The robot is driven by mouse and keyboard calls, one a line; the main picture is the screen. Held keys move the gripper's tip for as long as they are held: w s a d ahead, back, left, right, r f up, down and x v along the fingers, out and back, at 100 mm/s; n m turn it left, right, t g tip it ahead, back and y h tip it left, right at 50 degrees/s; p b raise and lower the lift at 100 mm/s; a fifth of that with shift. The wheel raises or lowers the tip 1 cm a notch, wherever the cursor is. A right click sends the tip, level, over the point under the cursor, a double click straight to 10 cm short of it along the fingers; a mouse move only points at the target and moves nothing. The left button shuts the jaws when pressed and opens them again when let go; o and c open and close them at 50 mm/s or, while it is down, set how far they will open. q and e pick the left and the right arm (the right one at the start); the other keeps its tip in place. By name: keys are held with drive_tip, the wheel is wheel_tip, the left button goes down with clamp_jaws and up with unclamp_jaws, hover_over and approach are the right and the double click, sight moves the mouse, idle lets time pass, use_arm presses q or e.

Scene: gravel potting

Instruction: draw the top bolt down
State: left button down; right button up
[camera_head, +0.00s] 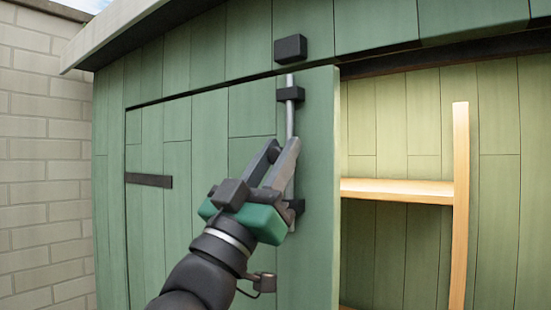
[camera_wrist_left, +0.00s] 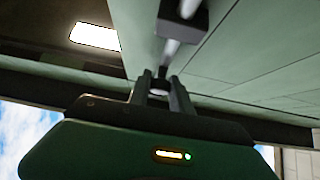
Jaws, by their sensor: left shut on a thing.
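The top bolt (camera_head: 290,122) is an upright grey metal rod near the right edge of the green door (camera_head: 245,110). It runs through a dark upper guide (camera_head: 290,94), below a dark keeper block (camera_head: 290,48) on the frame above. In the left wrist view the fingers (camera_wrist_left: 162,88) close at the rod (camera_wrist_left: 170,50), with a guide beyond.
A dark lower guide (camera_head: 294,209) sits beside my gripper. Right of the door is an open bay with a wooden shelf (camera_head: 395,190) and a pale post (camera_head: 460,200). A roof edge (camera_head: 120,32) overhangs at upper left. A block wall (camera_head: 42,160) stands left.

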use_arm(q)
drive_tip(key=shift+w+d+f, duration=0.2)
drive_tip(key=shift+d+f, duration=0.15)
drive_tip(key=shift+f, duration=0.05)
drive_tip(key=c, duration=1.5)
unclamp_jaws()
drive_tip(key=shift+o, duration=1.3)
drive_tip(key=shift+a, duration=0.1)
drive_tip(key=shift+o, duration=0.2)
drive_tip(key=shift+a+r, duration=0.1)
drive_tip(key=shift+a, duration=0.25)
drive_tip(key=b+v, duration=1.7)
drive_tip(key=shift+b, duration=0.35)
drive_tip(key=shift+a, duration=0.1)
